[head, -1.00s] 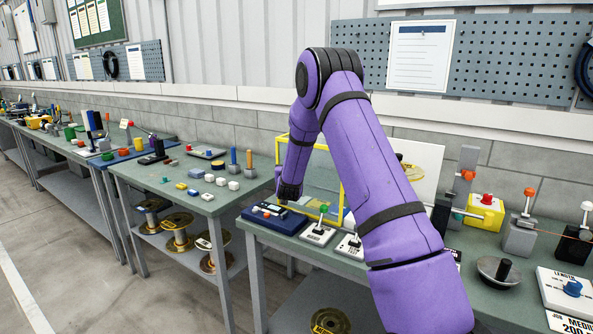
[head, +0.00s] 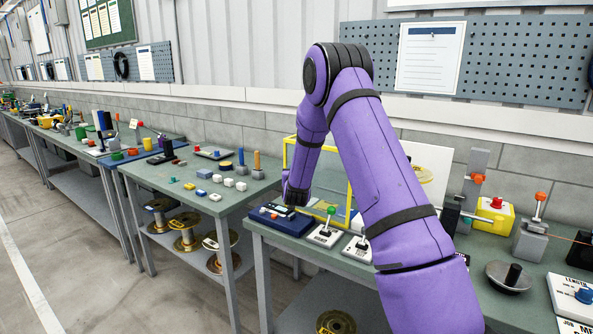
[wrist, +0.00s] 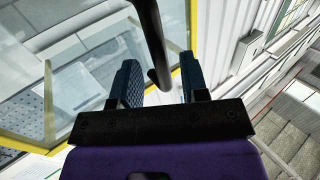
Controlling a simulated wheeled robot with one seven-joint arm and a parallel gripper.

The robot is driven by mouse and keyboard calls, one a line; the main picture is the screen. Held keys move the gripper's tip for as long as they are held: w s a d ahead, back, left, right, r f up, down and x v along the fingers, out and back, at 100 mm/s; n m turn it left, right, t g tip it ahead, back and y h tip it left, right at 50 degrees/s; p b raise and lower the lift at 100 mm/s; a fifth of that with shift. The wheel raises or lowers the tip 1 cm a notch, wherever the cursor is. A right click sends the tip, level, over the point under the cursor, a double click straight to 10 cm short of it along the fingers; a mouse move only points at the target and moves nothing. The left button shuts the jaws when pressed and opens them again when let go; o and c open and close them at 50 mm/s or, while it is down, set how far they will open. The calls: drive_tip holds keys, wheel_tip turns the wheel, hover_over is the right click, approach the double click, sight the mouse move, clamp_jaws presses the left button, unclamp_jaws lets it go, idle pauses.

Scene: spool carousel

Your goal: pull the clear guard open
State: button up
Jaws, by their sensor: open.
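The clear guard (head: 331,178) stands on the bench behind my gripper, with clear panels in a yellow frame. In the wrist view the guard (wrist: 48,105) fills the left side, its yellow edges close to my fingers. A dark bar-shaped handle (wrist: 154,45) runs down between my two fingers. My gripper (wrist: 160,84) is open, with one finger on each side of the handle and visible gaps to it. In the head view my gripper (head: 296,194) is small and dark at the guard's left front. The handle cannot be made out there.
A blue-based device (head: 279,220) and a green-knobbed lever box (head: 325,235) sit on the bench below my gripper. A yellow box with a red button (head: 495,215) stands to the right. A second bench (head: 190,180) with small blocks lies left, across a gap.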

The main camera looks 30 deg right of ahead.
drive_tip(key=v, duration=0.8)
drive_tip(key=shift+a+r, duration=0.1)
drive_tip(key=shift+a, duration=0.05)
drive_tip(key=s+a+r+n+g+y, duration=0.35)
drive_tip(key=s+a+r+y, duration=0.45)
drive_tip(key=s+a+r, duration=0.7)
drive_tip(key=s+a+r+n+g+y, duration=0.1)
drive_tip(key=s+a+g, duration=0.1)
drive_tip(key=s, duration=1.2)
drive_tip(key=s+a+r+n+g+y, duration=0.1)
drive_tip(key=s+a+r+n+g, duration=0.1)
drive_tip(key=s, duration=1.2)
drive_tip(key=shift+s+a+r+g, duration=0.25)
drive_tip(key=shift+a+g, duration=0.25)
drive_tip(key=shift+g, duration=0.65)
